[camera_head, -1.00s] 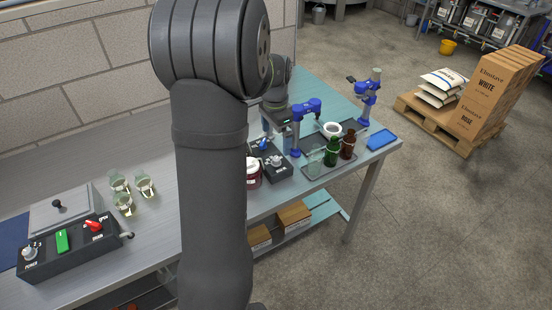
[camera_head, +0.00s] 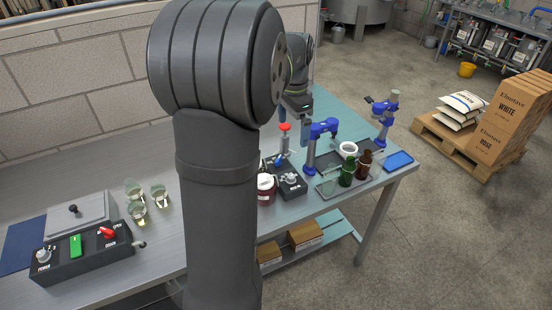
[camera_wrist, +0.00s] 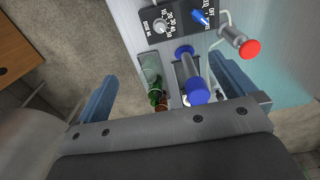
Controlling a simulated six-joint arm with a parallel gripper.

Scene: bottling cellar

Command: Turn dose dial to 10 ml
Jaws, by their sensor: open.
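The dose dial (camera_wrist: 160,26) is a small grey knob on a black control box (camera_wrist: 178,18), with numbers from 10 to 50 printed beside it. Which mark its pointer meets is too small to tell. In the head view the dial (camera_head: 291,178) sits on the box at mid-bench. A blue switch knob (camera_wrist: 200,18) is beside it. My gripper (camera_wrist: 165,67) is open and empty; its blue fingers stand wide apart in the wrist view, and the dial lies beyond them, not touched. In the head view my gripper (camera_head: 305,130) hangs above the bench behind the box, partly hidden by my arm.
A red-topped post (camera_head: 285,128) stands behind the box. A blue stand (camera_head: 312,150), green bottle (camera_head: 347,173) and brown bottle (camera_head: 364,164) are to the right. A dark red jar (camera_head: 266,189) is close left. Several glasses (camera_head: 135,190) and another control box (camera_head: 82,252) are farther left.

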